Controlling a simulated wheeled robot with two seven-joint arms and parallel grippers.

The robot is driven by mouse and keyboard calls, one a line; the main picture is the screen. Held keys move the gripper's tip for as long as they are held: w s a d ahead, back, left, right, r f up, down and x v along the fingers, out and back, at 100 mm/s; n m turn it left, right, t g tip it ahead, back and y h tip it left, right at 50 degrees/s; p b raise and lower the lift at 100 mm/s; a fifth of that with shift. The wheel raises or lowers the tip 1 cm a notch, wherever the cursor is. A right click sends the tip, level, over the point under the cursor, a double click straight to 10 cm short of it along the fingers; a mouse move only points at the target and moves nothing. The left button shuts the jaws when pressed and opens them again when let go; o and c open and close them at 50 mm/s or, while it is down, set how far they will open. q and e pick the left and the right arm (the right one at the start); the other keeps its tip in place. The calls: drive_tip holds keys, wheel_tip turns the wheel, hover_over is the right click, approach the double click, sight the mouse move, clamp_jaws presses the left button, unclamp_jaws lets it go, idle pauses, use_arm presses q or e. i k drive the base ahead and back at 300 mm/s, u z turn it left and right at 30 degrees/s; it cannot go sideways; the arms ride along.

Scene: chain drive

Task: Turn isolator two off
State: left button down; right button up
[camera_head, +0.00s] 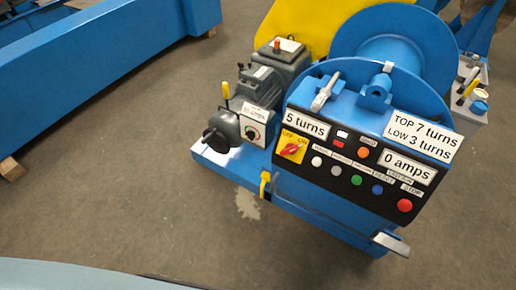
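A red rotary switch (292,149) sits on a yellow plate (283,155) marked OFF and ON, at the left end of a black control panel (340,185). Its handle looks slanted, but I cannot tell surely which mark it points to. A second, dark round knob (251,133) sits on a white plate on the grey box to the left, under a label reading amps. I see no tag that says "isolator two". Neither of my grippers is in view.
The panel has several buttons, including a red one (404,205), and signs reading "5 turns" (306,125) and "0 amps" (406,167). A grey motor (255,88) and blue drum (392,62) stand behind. A blue beam (90,60) lies left. Floor in front is clear.

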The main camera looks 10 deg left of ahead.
sight(290, 149)
drive_tip(key=u, duration=2.2)
drive_tip(key=i, duration=0.75)
drive_tip(key=z, duration=2.4)
